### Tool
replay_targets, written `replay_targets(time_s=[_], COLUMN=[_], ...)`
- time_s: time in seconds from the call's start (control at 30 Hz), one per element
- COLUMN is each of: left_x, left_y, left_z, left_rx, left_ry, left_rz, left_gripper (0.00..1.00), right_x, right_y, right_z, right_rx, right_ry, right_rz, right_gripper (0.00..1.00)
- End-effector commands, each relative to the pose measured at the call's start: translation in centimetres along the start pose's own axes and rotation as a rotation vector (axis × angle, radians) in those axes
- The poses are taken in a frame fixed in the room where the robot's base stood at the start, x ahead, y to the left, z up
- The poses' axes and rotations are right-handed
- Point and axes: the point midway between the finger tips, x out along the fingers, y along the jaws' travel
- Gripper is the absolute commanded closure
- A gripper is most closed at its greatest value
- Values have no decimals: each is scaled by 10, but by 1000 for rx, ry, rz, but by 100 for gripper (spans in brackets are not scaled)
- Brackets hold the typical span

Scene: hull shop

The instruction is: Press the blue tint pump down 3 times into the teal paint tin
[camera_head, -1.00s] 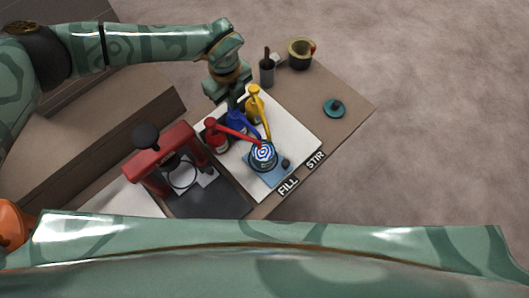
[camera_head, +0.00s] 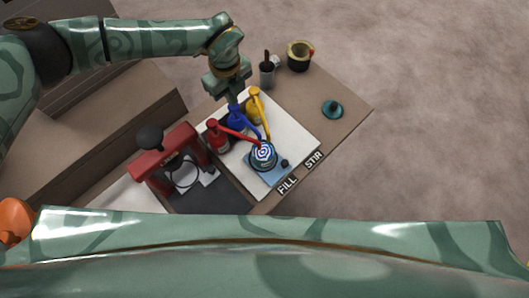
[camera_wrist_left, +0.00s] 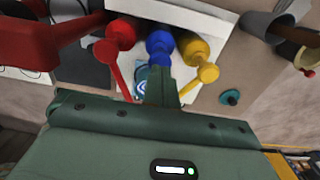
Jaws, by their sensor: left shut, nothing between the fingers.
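The blue tint pump (camera_head: 238,119) stands between the red pump (camera_head: 217,139) and the yellow pump (camera_head: 254,106), its spout reaching toward the paint tin. The teal paint tin (camera_head: 263,163) has a blue-and-white ringed top and stands on a blue pad under the spouts. My left gripper (camera_head: 233,99) is shut and empty, fingers pointing down just behind the blue pump's head. In the left wrist view its fingers (camera_wrist_left: 161,88) overlap the front of the blue pump (camera_wrist_left: 160,48) and partly hide the tin (camera_wrist_left: 142,87). I cannot tell whether they touch the pump. My right gripper is not in view.
A red press (camera_head: 165,155) with a black knob stands left of the pumps. A dark cup with sticks (camera_head: 267,74), a pot (camera_head: 300,56) and a teal lid (camera_head: 332,109) are at the back and right. The bench (camera_head: 343,88) is bare around the lid.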

Motion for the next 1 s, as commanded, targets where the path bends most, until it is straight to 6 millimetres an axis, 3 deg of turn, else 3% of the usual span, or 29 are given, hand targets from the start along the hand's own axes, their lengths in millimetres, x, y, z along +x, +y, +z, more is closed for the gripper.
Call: replay_targets(time_s=[1.0], left_x=[30], left_y=[0], left_z=[0], left_rx=[0], left_ry=[1], left_rz=[2], left_gripper=[100], right_x=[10], right_y=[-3], right_z=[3], right_rx=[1], right_ry=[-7], right_rz=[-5], right_gripper=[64])
